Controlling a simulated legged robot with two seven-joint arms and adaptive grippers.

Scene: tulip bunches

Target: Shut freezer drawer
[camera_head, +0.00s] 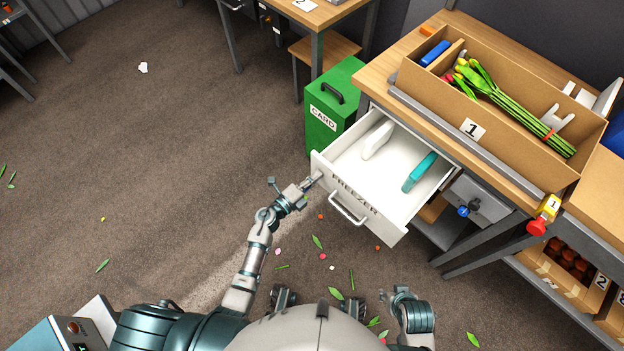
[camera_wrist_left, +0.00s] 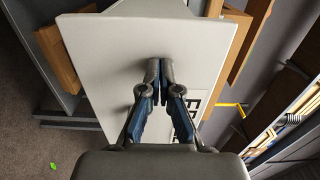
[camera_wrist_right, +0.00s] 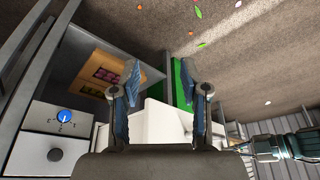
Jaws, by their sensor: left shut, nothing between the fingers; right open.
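The white freezer drawer (camera_head: 345,195) stands pulled out under the bench, with FREEZER lettering and a bar handle (camera_head: 348,209) on its front. A white item (camera_head: 377,140) and a teal item (camera_head: 419,172) lie inside. My left gripper (camera_head: 313,181) is shut and empty at the left end of the drawer front. In the left wrist view its closed fingertips (camera_wrist_left: 160,65) are over the pale front panel (camera_wrist_left: 110,75), beside partly hidden lettering; I cannot tell whether they touch. My right gripper (camera_head: 397,293) is low, near my body, apart from the drawer. It is open and empty in the right wrist view (camera_wrist_right: 161,78).
A green CARD box (camera_head: 325,118) stands left of the drawer. A grey panel with a blue knob (camera_head: 463,211) is to its right. A cardboard tray (camera_head: 510,118) with tulips is on the bench above. The floor at left is mostly clear, with scattered leaves and petals.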

